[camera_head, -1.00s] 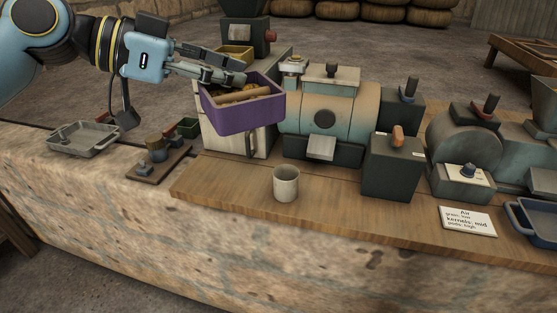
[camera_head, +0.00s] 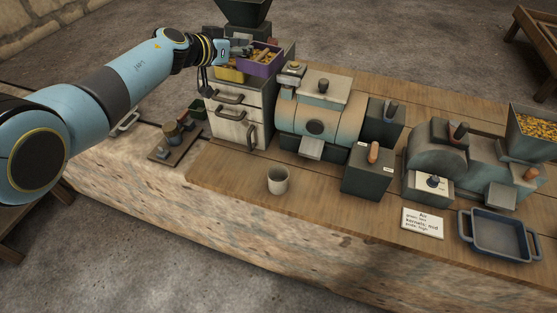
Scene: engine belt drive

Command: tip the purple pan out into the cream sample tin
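The purple pan (camera_head: 266,66) is at the top of the drawer cabinet, beside a yellow pan, with yellow-brown pieces in it. It looks about level; I cannot tell whether it rests on the cabinet or hangs just above it. My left gripper (camera_head: 246,49) is at the pan's left rim and seems shut on it, though the fingers are small and partly hidden. The cream sample tin (camera_head: 278,181) stands upright on the wooden bench top in front of the cabinet, well below and apart from the pan. My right gripper is not in view.
The drawer cabinet (camera_head: 233,133) has protruding handles. A yellow pan (camera_head: 230,75) is beside the purple one. The drum machine (camera_head: 318,121) and a dark control box (camera_head: 367,176) stand right of the tin. A blue-grey tray (camera_head: 483,256) and a card (camera_head: 422,224) lie at right.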

